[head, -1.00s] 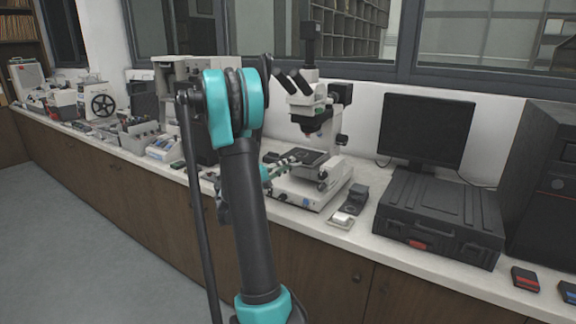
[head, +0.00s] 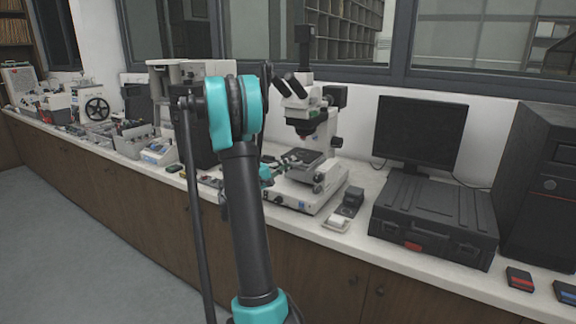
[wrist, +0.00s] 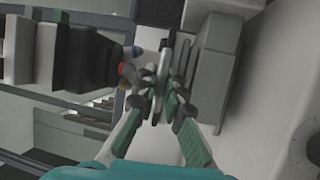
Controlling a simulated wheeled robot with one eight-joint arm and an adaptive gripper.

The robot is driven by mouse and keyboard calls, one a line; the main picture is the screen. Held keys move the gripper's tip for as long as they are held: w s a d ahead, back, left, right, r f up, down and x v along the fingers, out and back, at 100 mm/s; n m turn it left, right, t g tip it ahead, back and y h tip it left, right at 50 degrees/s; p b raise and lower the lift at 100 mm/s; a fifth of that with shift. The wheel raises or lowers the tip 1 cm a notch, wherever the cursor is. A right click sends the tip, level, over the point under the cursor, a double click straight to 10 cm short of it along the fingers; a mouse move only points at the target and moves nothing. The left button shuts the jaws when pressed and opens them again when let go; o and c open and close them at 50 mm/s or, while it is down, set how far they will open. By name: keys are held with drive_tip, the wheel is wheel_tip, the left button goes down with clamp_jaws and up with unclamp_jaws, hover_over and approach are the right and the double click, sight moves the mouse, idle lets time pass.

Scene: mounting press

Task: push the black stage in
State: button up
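The black stage (head: 310,156) is the dark flat plate on the white microscope (head: 318,125), below its lenses. My gripper (head: 290,162) is at the left side of the stage in the head view, partly behind my arm.
The microscope's lens turret (wrist: 128,75) is close to the left of the fingers in the wrist view. A black case (head: 435,215) and a monitor (head: 420,130) stand to the right. Small items (head: 345,205) lie in front of the microscope.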

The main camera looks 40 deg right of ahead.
drive_tip(key=o, duration=0.4)
drive_tip(key=a, duration=0.4)
drive_tip(key=a+f, duration=0.1)
drive_tip(key=a, duration=0.3)
drive_tip(key=a+f, duration=0.1)
drive_tip(key=a, duration=0.3)
idle(0.3)
